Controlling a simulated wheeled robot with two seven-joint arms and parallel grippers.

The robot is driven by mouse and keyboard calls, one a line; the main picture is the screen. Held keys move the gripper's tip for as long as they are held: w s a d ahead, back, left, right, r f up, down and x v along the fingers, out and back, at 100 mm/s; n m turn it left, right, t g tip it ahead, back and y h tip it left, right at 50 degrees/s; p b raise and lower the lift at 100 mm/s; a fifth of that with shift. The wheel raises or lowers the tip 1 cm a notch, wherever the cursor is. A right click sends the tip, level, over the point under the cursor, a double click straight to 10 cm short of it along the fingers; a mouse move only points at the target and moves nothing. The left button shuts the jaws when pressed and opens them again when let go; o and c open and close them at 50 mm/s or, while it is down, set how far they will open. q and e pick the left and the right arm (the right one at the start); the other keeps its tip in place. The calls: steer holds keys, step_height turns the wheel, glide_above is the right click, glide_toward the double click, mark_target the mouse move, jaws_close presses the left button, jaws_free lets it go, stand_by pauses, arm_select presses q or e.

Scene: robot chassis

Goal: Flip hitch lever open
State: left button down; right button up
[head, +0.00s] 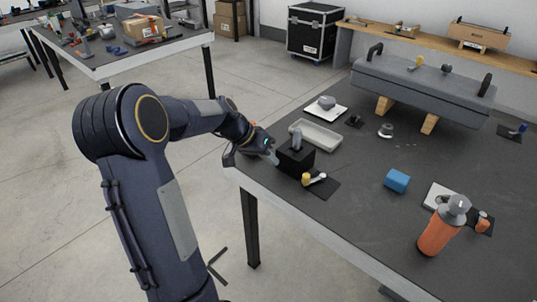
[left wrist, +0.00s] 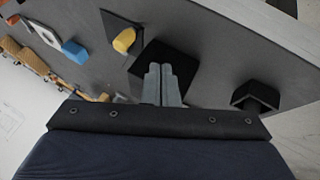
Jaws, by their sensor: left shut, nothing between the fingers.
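My left gripper (head: 273,157) is at the near left edge of the workbench, beside a black block (head: 297,160) with a grey upright piece (head: 296,138) on top. In the left wrist view its two grey fingers (left wrist: 161,84) are together and empty, in front of a dark square shape; I cannot tell whether they touch it. A small yellow-ended part (head: 306,179) lies on a dark mat beside the block; a yellow part (left wrist: 124,40) also shows in the left wrist view. I cannot tell which piece is the hitch lever. My right gripper is out of view.
A grey tray (head: 318,139) lies just behind the block. A long grey chassis (head: 425,86) rests on wooden blocks at the back. A blue block (head: 396,180) and an orange bottle (head: 436,237) stand to the right. The workbench (head: 350,215) is bare between them.

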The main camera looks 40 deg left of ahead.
mark_target(306, 179)
arm_select(q)
steer(key=x, duration=0.6)
steer(key=shift+w+d+r+p, duration=0.1)
steer(key=shift+d+r+p, duration=0.1)
steer(key=shift+d, duration=0.4)
steer(key=shift+w+d+r+p, duration=0.1)
steer(key=shift+d+p, duration=0.05)
steer(key=shift+d, duration=0.5)
steer(key=shift+w+d, duration=0.1)
steer(key=shift+d, duration=0.5)
